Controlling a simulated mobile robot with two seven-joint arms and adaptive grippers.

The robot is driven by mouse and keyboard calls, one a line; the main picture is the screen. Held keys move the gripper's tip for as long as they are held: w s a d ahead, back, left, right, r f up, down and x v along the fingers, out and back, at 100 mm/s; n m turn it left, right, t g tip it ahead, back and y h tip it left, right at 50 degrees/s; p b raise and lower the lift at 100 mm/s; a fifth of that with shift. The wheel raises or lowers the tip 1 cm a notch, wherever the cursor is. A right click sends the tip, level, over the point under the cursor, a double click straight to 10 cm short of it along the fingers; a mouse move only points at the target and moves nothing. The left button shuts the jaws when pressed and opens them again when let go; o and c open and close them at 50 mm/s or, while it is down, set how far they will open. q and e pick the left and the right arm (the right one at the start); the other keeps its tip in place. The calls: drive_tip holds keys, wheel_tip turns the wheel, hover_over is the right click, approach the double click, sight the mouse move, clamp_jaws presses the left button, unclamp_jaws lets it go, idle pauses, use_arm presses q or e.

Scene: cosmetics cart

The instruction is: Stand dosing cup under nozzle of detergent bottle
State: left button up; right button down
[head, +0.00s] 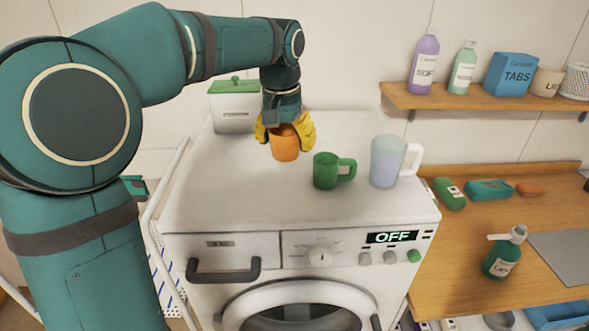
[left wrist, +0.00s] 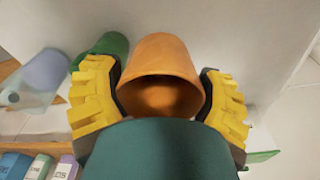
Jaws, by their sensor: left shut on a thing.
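My left gripper (head: 285,132) has yellow fingers closed on both sides of an orange cup (head: 286,146), apparently the dosing cup. The cup is over the back of the washing machine top; whether its base touches the surface I cannot tell. In the left wrist view the cup (left wrist: 161,78) sits between the fingers (left wrist: 161,100), its round opening visible. A dark green bottle with a pale pump nozzle (head: 501,257) stands on the wooden counter at the right, well away from the cup. My right gripper is not in view.
A green mug (head: 326,171) and a translucent jug (head: 386,162) stand right of the cup on the washing machine (head: 220,200). A white box with a green lid (head: 234,115) is behind. On the counter (head: 450,270) lie a green bottle (head: 449,193) and a grey mat (head: 565,255).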

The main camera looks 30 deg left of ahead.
sight(286, 160)
use_arm(q)
drive_tip(key=f, duration=0.4)
drive_tip(key=shift+s+d+f, duration=0.2)
drive_tip(key=shift+s+f, duration=0.05)
drive_tip(key=shift+s, duration=0.05)
drive_tip(key=shift+w+a+f+b, duration=0.1)
drive_tip(key=shift+f+b, duration=0.1)
drive_tip(key=shift+f, duration=1)
drive_tip(key=shift+w+f+b, duration=0.1)
drive_tip(key=shift+f+b, duration=0.05)
drive_tip(key=shift+f, duration=1.05)
drive_tip(key=shift+s+f, duration=0.1)
drive_tip(key=shift+f, duration=0.05)
drive_tip(key=o, duration=0.9)
drive_tip(key=shift+c, duration=0.2)
